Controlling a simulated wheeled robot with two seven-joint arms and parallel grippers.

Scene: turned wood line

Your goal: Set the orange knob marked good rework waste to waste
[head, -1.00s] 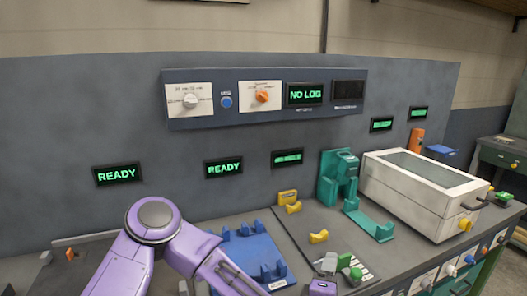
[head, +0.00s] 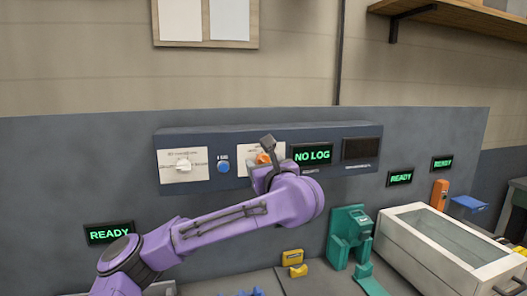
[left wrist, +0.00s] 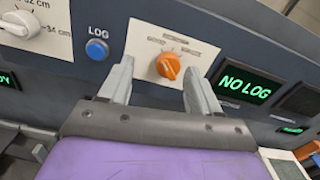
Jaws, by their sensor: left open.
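The orange knob (left wrist: 168,66) sits on a white plate (left wrist: 146,42) with small print around it, which is too small to read. In the head view the knob (head: 262,158) is partly hidden by my left gripper (head: 266,150). In the left wrist view my left gripper (left wrist: 158,84) is open, with one finger on each side below the knob and a gap between fingers and knob. The knob's pointer tilts toward the lower right in the left wrist view. My right gripper is not in view.
A blue LOG button (left wrist: 97,50) and a white dial (left wrist: 15,25) are left of the knob. A NO LOG display (left wrist: 247,85) is close on the right. Below stand a green fixture (head: 350,235) and a white box (head: 445,245).

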